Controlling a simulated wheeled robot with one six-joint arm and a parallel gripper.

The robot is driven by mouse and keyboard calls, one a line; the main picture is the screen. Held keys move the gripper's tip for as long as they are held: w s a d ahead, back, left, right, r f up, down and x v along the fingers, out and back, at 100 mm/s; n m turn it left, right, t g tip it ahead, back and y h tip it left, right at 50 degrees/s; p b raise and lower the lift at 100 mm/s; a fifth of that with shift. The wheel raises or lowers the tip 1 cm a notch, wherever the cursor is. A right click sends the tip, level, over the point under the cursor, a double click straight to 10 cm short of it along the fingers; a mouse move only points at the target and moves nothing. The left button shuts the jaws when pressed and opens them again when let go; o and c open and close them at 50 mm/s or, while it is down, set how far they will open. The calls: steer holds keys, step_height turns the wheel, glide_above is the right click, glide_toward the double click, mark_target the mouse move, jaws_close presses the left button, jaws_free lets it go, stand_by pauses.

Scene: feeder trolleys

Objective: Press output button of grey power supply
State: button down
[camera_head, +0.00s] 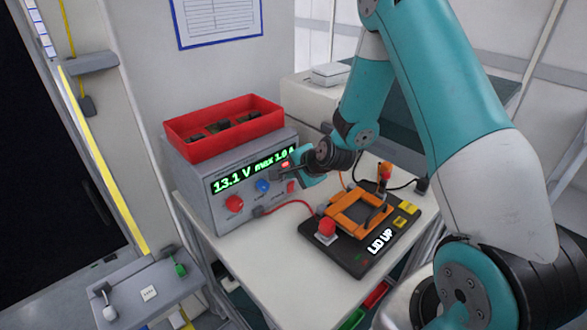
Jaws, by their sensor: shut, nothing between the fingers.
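The grey power supply (203,183) stands at the left of the white table. Its lit green display (240,174) reads 13.1 V max 1.0 A. On its front are a red knob (234,203), a blue knob (263,186) and small red parts near the right edge, one lit (285,164) and one lower (291,187). The small labels are unreadable. My gripper (279,173) is shut and empty, with its fingertips at the right part of the front, close to the lit red part. I cannot tell whether they touch the panel. The gripper partly hides this area.
A red bin (222,138) with dark parts sits on the power supply. The table's front (282,292) is clear.

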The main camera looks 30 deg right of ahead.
steer(key=shift+w+a+r, duration=0.1)
steer(key=shift+w+r, duration=0.1)
steer(key=shift+w, duration=0.55)
steer(key=shift+s, duration=0.1)
steer(key=s+d+r+b, duration=0.2)
steer(key=s+r, duration=0.4)
steer(key=s, duration=0.5)
steer(key=shift+s+d+r+b, duration=0.15)
steer(key=shift+s+r+b, duration=0.1)
steer(key=shift+s+b, duration=0.1)
